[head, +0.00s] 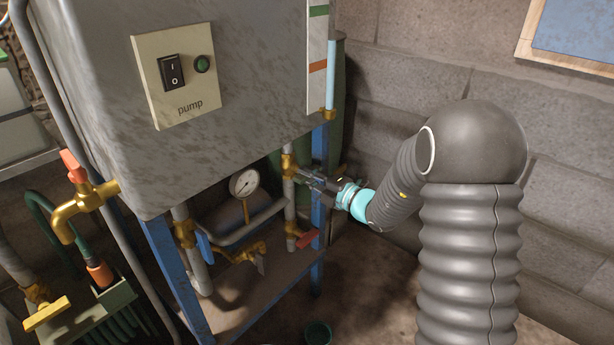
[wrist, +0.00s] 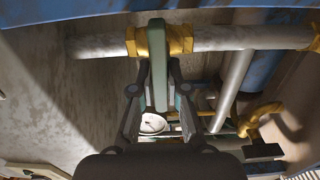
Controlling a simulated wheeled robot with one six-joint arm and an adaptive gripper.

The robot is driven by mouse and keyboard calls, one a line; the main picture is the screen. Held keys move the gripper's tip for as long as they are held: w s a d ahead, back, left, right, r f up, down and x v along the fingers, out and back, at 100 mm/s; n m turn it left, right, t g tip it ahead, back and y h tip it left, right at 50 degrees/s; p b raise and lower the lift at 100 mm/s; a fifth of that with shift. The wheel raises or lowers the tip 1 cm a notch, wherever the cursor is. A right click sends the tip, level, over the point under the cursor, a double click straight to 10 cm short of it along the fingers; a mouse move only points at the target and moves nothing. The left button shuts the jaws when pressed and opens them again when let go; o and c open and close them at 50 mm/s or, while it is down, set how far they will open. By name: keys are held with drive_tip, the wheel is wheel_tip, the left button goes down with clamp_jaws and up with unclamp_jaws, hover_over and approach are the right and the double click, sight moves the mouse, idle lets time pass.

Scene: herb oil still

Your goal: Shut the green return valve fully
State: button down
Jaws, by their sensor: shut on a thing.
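The return valve's brass body (wrist: 165,41) sits on a grey pipe near the top of the wrist view. Its green lever (wrist: 158,68) runs from the body toward me, square across the pipe in that picture. My gripper (wrist: 159,92) is shut on the lever, one finger on each side of it. In the head view my gripper (head: 318,183) is beside the brass valve body (head: 288,165) under the tank's right end. The green lever is hidden there by my gripper.
A pressure gauge (head: 244,183) stands left of my gripper. A red handle (head: 308,238) is below it, and a blue handle (head: 204,248) is farther left. A blue frame leg (head: 318,215) is close by my gripper. A block wall (head: 385,110) stands behind.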

drive_tip(key=shift+w+d+r, duration=0.1)
drive_tip(key=shift+w, duration=0.05)
idle(0.3)
drive_tip(key=c, duration=1.2)
unclamp_jaws()
drive_tip(key=v, duration=1.2)
